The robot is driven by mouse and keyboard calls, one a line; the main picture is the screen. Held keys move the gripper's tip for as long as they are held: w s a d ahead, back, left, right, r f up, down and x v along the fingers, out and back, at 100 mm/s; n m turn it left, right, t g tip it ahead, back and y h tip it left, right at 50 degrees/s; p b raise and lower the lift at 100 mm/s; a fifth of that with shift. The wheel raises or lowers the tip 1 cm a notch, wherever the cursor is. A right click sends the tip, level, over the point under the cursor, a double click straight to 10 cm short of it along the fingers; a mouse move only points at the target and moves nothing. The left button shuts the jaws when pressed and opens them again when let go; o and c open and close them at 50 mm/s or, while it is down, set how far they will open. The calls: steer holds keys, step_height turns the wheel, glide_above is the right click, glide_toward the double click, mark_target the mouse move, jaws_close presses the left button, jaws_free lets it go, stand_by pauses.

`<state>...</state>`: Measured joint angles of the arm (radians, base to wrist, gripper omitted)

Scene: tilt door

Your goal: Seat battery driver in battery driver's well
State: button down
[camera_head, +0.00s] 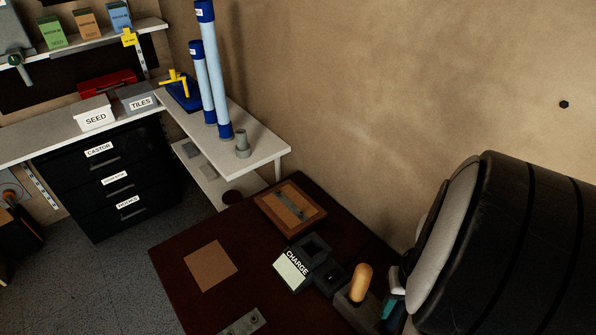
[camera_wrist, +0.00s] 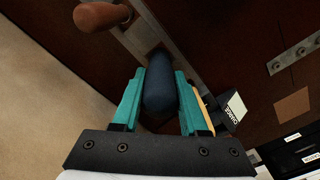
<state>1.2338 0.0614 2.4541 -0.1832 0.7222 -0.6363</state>
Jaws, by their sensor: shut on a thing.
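My gripper (camera_wrist: 160,75) is shut on a dark blue, rounded grip, which looks like the battery driver (camera_wrist: 158,88); it sits between the teal fingers in the wrist view. Its far end points down at a grey-brown rack (camera_wrist: 134,38) on the dark red bench. A dark square opening shows beside that far end, but I cannot tell whether the driver is inside it. In the head view my gripper (camera_head: 391,308) is at the lower right beside the rack (camera_head: 352,311), and its bulky wrist hides the driver.
An orange-brown handle (camera_head: 361,282) stands in the rack close to my gripper. A black charger labelled CHARGE (camera_head: 293,270) is left of it. A wooden tray (camera_head: 290,208), a tan square (camera_head: 210,265) and a metal strip (camera_head: 243,322) lie on the bench (camera_head: 190,240). The wall is behind.

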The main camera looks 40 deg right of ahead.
steer(key=shift+f, duration=0.75)
steer(key=shift+c, duration=1.8)
jaws_free()
step_height(320, 180, up, 16)
steer(key=shift+f, duration=0.15)
